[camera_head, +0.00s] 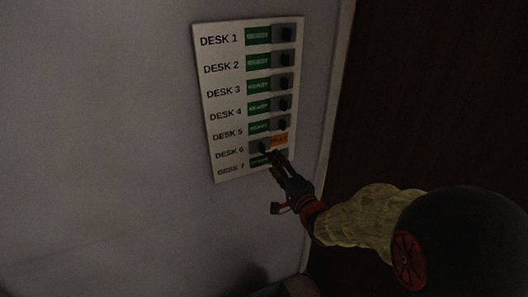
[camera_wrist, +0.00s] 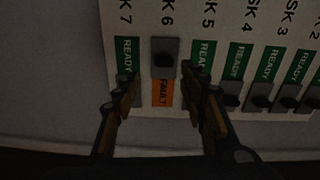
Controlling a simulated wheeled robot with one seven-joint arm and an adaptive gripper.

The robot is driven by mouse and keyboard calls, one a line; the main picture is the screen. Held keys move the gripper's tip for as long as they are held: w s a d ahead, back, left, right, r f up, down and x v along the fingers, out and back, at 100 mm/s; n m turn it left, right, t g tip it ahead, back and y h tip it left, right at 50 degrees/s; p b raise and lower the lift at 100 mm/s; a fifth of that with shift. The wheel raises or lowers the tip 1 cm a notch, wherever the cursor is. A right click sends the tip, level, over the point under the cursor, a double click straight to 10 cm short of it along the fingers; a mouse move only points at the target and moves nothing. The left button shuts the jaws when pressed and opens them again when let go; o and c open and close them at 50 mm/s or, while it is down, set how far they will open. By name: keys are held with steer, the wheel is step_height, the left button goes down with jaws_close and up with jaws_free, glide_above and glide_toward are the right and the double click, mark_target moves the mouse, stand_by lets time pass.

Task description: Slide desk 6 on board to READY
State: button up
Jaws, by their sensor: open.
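The white status board (camera_head: 228,110) hangs on the wall, with rows labelled DESK 1 to DESK 7. In the desk 6 row, the grey slider with a dark knob (camera_head: 262,147) sits at the left and an orange FAULT label (camera_head: 279,140) shows at its right. In the wrist view the desk 6 slider (camera_wrist: 165,60) covers its READY side, and the orange FAULT label (camera_wrist: 162,93) is uncovered. My gripper (camera_head: 275,156) is open at the lower right of the board. In the wrist view its fingers (camera_wrist: 160,80) stand apart on either side of the desk 6 row. Contact with the knob cannot be told.
The other rows show green READY labels, such as desk 5 (camera_head: 259,127) and desk 7 (camera_head: 259,162), close to my fingers. Desk 5's slider (camera_head: 283,124) sits at the right. A dark brown panel (camera_head: 430,90) stands right of the board; the wall at left is bare.

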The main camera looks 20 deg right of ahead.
mark_target(264, 150)
steer(key=shift+m, duration=0.4)
steer(key=shift+w+a+r+b, duration=0.1)
steer(key=shift+w+a+b, duration=0.2)
steer(key=shift+w, duration=1)
steer(key=shift+w+a+r+b, duration=0.1)
steer(key=shift+w+a+b, duration=0.15)
steer(key=shift+w, duration=1)
steer(key=shift+w+a+r+b, duration=0.1)
steer(key=shift+w+a+b, duration=0.2)
steer(key=shift+w, duration=1)
steer(key=shift+d, duration=0.1)
steer(key=shift+c, duration=0.2)
jaws_close()
